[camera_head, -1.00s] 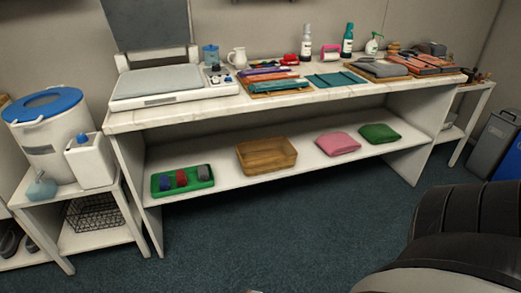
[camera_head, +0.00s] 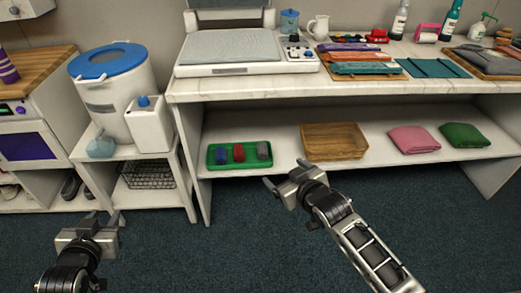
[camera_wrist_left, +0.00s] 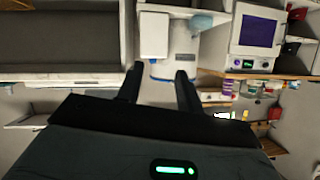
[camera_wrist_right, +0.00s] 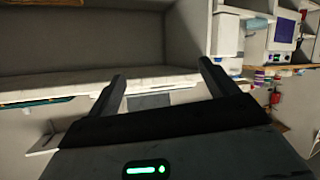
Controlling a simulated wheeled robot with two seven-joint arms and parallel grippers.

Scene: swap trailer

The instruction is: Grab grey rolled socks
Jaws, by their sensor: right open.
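The grey rolled socks (camera_head: 263,150) lie at the right end of a green tray (camera_head: 213,163) on the lower shelf, beside a red roll (camera_head: 239,152) and a blue roll (camera_head: 221,154). My right gripper (camera_head: 289,202) is open and empty, in front of the shelf and a little right of the tray, apart from the socks. My left gripper (camera_head: 85,218) is at the lower left, away from the shelf; its fingers (camera_wrist_left: 158,84) stand apart with nothing between them. I cannot make out the socks in either wrist view.
A wooden box (camera_head: 334,156) stands right of the tray, then pink (camera_head: 413,139) and green (camera_head: 464,135) folded cloths. The worktop (camera_head: 240,89) overhangs the shelf. The floor in front is clear.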

